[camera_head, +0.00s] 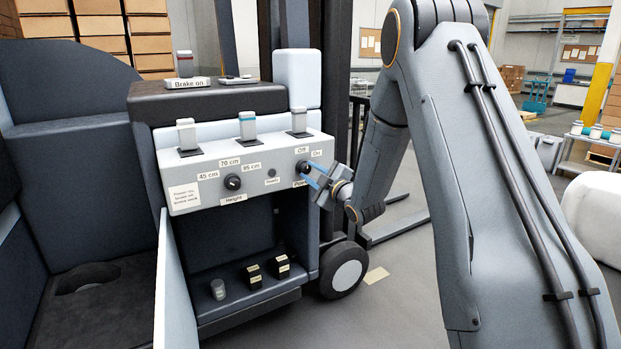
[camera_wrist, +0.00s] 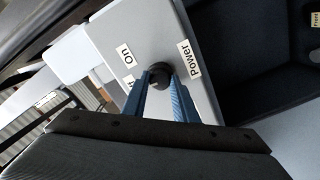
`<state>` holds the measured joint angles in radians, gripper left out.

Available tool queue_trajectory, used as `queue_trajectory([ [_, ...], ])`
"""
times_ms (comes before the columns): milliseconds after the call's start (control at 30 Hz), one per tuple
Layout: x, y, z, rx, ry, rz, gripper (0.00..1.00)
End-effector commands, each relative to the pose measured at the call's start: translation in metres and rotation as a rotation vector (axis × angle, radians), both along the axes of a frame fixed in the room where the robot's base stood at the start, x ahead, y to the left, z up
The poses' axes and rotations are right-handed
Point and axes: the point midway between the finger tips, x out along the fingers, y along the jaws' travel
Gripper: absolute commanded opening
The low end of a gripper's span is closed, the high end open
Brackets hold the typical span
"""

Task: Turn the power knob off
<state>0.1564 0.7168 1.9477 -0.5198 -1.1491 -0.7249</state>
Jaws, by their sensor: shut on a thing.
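The power knob (camera_wrist: 159,72) is a small dark round knob on the light grey control panel (camera_head: 220,172). In the wrist view it sits between the "On" label (camera_wrist: 127,57) and the "Power" label (camera_wrist: 190,58). The "Off" label (camera_head: 301,149) shows above it in the head view, and in the wrist view that label is mostly hidden. My gripper (camera_head: 309,172) has blue fingers, and they are shut on the knob from the front.
The height knob (camera_head: 233,182) is left on the same panel, with several levers (camera_head: 248,126) above. The brake lever (camera_head: 184,64) stands higher up. A wheel (camera_head: 345,276) is below right. Open floor (camera_head: 400,285) lies beside it.

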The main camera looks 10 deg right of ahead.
Motion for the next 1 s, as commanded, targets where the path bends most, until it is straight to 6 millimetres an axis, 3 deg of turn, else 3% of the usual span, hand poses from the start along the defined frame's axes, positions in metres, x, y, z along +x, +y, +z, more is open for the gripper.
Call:
queue_trajectory([
  [767,-0.0001,-0.0005,0.0003,-0.103,-0.033,-0.001,0.03],
  [800,-0.0001,-0.0005,0.0003,-0.103,-0.033,-0.001,0.29],
  [900,-0.0001,-0.0005,0.0003,-0.103,-0.033,0.000,0.45],
  [1000,-0.0001,-0.0004,0.0003,-0.103,-0.033,0.000,0.45],
])
